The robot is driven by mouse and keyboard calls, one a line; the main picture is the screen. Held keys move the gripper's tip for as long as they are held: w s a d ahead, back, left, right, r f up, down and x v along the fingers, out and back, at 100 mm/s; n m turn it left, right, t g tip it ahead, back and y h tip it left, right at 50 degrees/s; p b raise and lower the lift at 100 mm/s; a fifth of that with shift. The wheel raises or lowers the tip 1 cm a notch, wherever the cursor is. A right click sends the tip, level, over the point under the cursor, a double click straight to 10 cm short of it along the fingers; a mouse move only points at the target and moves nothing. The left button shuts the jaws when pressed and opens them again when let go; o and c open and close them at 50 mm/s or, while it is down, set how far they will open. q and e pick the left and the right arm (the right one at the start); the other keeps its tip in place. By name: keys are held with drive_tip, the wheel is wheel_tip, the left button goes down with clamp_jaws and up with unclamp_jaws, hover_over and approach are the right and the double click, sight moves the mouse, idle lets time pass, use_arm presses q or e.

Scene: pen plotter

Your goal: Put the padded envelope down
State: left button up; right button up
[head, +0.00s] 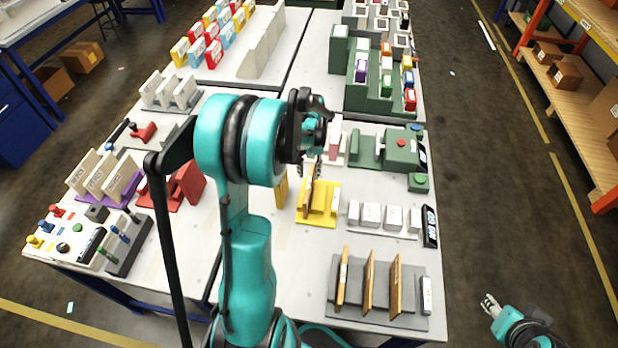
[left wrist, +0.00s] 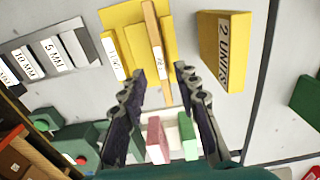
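The padded envelope, a thin tan upright piece, stands on edge in the yellow holder (head: 318,215) in the head view, partly behind my left gripper. The left wrist view shows the envelope (left wrist: 153,30) on the yellow base (left wrist: 120,16), beside a lower yellow piece with a label. My left gripper (left wrist: 160,71) is open, its two fingers apart on either side of the envelope's near end, with gaps visible. In the head view my left gripper (head: 311,168) is over the holder. My right gripper (head: 490,305) is off the table at the lower right; its finger opening is too small to judge.
A yellow block labelled "2 UNITS" (left wrist: 222,45) stands beside the holder. A grey rack (head: 384,309) with several tan upright pieces is at the table's near right. A row of white labelled blocks (head: 371,214) and a green device (head: 402,148) stand to the right.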

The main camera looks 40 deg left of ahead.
use_arm(q)
drive_tip(key=s+d+r+m+t, duration=0.1)
drive_tip(key=s+d+r+t, duration=0.1)
drive_tip(key=d+r, duration=0.4)
drive_tip(key=s+d+r+m+t, duration=0.1)
drive_tip(key=s+d+r+m, duration=0.15)
drive_tip(key=d+r, duration=0.45)
drive_tip(key=s+d+m+t, duration=0.2)
drive_tip(key=s+d+t, duration=0.2)
drive_tip(key=s+d, duration=0.3)
drive_tip(key=shift+s+d+r+p, duration=0.3)
drive_tip(key=shift+d+r+p, duration=0.1)
drive_tip(key=shift+d, duration=0.65)
